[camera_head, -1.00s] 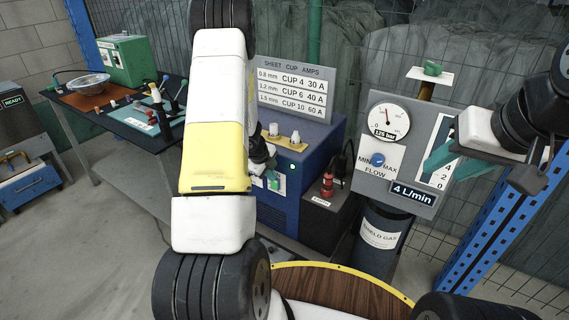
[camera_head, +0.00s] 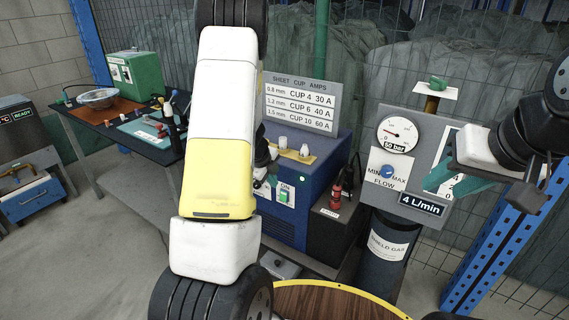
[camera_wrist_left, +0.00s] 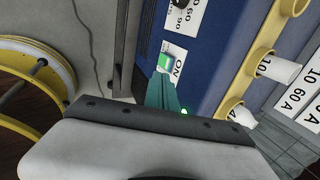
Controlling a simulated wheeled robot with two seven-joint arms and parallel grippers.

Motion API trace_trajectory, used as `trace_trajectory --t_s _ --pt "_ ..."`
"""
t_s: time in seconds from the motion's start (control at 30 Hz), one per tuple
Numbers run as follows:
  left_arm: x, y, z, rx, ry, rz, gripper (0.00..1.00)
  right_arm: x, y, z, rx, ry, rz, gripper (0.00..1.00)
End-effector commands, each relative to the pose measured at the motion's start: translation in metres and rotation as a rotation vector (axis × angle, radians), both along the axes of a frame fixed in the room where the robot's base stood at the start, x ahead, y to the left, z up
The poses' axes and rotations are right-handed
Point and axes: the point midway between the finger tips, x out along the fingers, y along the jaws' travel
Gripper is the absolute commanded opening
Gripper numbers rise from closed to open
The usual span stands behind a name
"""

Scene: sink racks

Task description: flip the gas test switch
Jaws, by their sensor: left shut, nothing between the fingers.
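A green rocker switch (camera_head: 283,198) on a white plate marked ON sits on the front of the blue welding unit (camera_head: 322,177). It also shows in the left wrist view (camera_wrist_left: 165,61). I can read no gas test label. My left gripper (camera_wrist_left: 162,82) is shut and empty, its teal fingertips at or just in front of the switch; contact is unclear. In the head view my left arm hides most of that gripper. My right gripper (camera_head: 460,183) is open, in front of the flow panel (camera_head: 408,133), far from the switch.
A pressure gauge (camera_head: 397,134) reads 50 bar above a blue flow knob (camera_head: 387,171). White cups (camera_head: 303,150) stand on the unit. A table (camera_head: 88,120) with a green box (camera_head: 135,71) is at left.

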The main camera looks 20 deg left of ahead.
Motion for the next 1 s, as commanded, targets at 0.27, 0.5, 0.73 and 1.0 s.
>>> trace_trajectory --t_s 0.27,0.5,0.73,1.0 --pt "-0.006 0.001 0.038 0.001 -0.001 -0.001 0.00 0.000 0.000 0.000 0.000 0.000 0.000 0.40" --pt "-0.007 0.002 0.044 0.000 0.001 0.001 0.00 0.000 0.000 0.000 0.000 0.000 0.000 0.40" --pt "-0.006 0.002 0.046 -0.002 -0.007 0.008 0.00 0.000 0.000 0.000 0.000 0.000 0.000 0.40" --pt "0.016 0.007 0.150 -0.124 -0.258 0.376 0.00 0.000 0.000 0.000 0.000 0.000 0.000 0.40"
